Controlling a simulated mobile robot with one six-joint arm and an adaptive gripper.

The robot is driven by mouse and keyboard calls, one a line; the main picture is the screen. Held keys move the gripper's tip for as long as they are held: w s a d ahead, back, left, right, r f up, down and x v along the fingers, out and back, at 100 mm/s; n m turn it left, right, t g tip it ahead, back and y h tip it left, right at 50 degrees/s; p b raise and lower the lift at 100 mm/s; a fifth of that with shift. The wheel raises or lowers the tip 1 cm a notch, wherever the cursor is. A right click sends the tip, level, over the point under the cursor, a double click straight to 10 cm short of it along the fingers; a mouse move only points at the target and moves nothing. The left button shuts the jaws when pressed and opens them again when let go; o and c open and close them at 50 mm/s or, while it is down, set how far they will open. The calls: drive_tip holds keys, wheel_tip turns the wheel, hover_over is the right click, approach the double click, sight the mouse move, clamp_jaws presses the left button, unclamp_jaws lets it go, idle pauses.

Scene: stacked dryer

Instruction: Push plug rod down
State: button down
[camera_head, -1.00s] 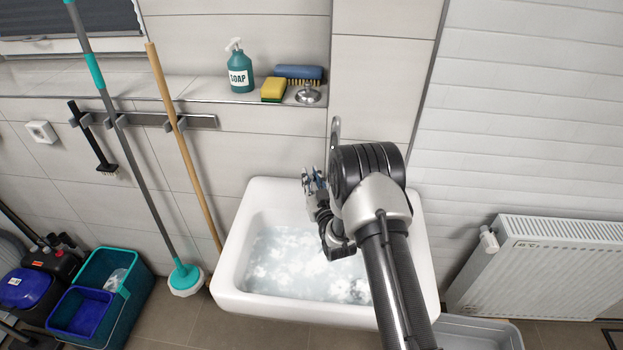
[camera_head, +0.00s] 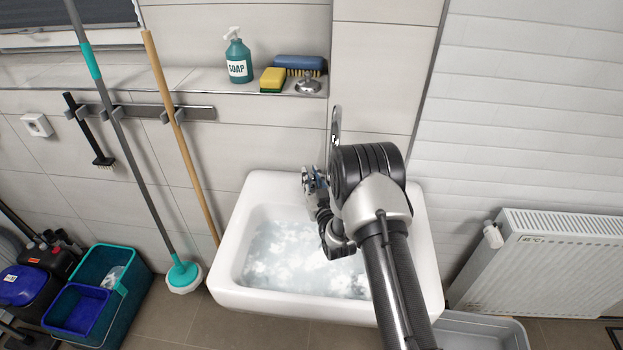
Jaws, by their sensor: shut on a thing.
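The white sink (camera_head: 222,270) stands against the tiled wall, filled with foamy water (camera_head: 300,255). My gripper (camera_head: 307,181) is at the sink's back rim, small and partly covered by my own wrist. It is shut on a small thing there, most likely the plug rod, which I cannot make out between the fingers. A metal tap lever (camera_head: 336,125) rises just behind my arm; the rest of the tap is hidden.
A soap bottle (camera_head: 237,58), a yellow sponge (camera_head: 272,79), a blue brush (camera_head: 300,64) and a metal plug (camera_head: 308,84) are on the wall ledge. A mop (camera_head: 124,150) and wooden stick (camera_head: 180,130) stand left. A radiator (camera_head: 560,265) is right.

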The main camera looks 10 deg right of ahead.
drive_tip(key=shift+s+f, duration=0.2)
drive_tip(key=shift+f, duration=0.2)
drive_tip(key=c, duration=1.9)
unclamp_jaws()
drive_tip(key=shift+o, duration=0.7)
drive_tip(key=shift+r, duration=0.1)
drive_tip(key=s+d, duration=0.1)
drive_tip(key=s, duration=1.1)
